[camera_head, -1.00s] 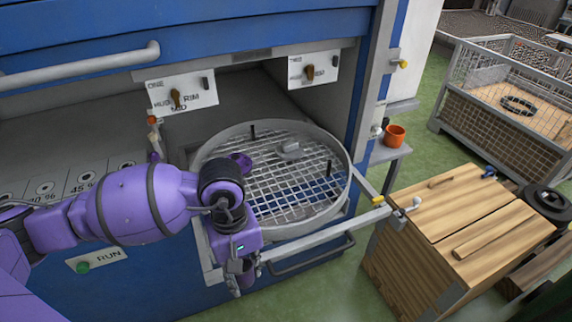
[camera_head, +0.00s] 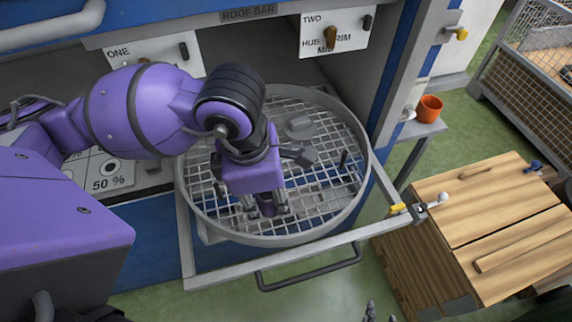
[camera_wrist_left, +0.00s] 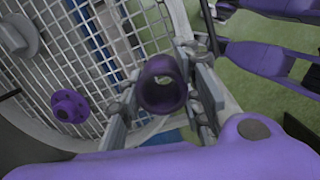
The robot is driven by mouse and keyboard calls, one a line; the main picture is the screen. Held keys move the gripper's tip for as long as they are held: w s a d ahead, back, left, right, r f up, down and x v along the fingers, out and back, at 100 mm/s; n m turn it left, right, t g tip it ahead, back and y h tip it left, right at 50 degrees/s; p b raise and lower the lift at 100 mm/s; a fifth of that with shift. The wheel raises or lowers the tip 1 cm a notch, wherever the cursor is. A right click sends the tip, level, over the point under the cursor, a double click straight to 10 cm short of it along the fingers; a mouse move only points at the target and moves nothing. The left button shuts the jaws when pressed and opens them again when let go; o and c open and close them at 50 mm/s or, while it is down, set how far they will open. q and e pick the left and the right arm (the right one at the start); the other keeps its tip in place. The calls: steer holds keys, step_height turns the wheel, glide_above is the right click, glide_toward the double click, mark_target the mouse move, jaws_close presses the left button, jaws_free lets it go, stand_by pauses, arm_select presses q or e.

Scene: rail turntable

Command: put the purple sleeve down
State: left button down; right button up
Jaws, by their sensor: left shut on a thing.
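My left gripper (camera_head: 266,211) points down over the front part of a round mesh-floored turntable (camera_head: 365,188). It is shut on the purple sleeve (camera_wrist_left: 163,90), a short dark hollow tube, whose open end shows between the fingers in the left wrist view. In the head view the sleeve (camera_head: 267,208) is mostly covered by the fingers. I cannot tell whether it touches the mesh. A purple flanged piece (camera_wrist_left: 70,106) lies on the mesh beside the gripper. What look like my right gripper's fingertips (camera_head: 379,312) show at the bottom edge of the head view.
A wooden box (camera_head: 490,235) and an orange cup (camera_head: 429,108) stand to the right. The blue cabinet encloses the back.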

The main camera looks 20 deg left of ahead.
arm_select(q)
step_height(320, 180, down, 3)
steer(key=w+b, duration=0.3)
steer(key=b, duration=0.3)
glide_toward(288, 188)
steer(key=shift+s+d+f, duration=0.3)
steer(key=shift+s+f, duration=0.2)
steer(key=shift+f, duration=0.15)
steer(key=shift+w+f, duration=0.35)
steer(key=shift+w+f+b, duration=0.15)
steer(key=shift+f, duration=0.8)
steer(key=shift+w+f+b, duration=0.15)
steer(key=shift+f, duration=0.8)
arm_select(e)
step_height(288, 188, down, 8)
steer(key=s+d, duration=0.1)
steer(key=s, duration=0.1)
steer(key=shift+s+d+g, duration=0.25)
steer(key=shift+g, duration=0.15)
arm_select(q)
steer(key=shift+f, duration=0.2)
steer(key=c, duration=1.3)
jaws_free()
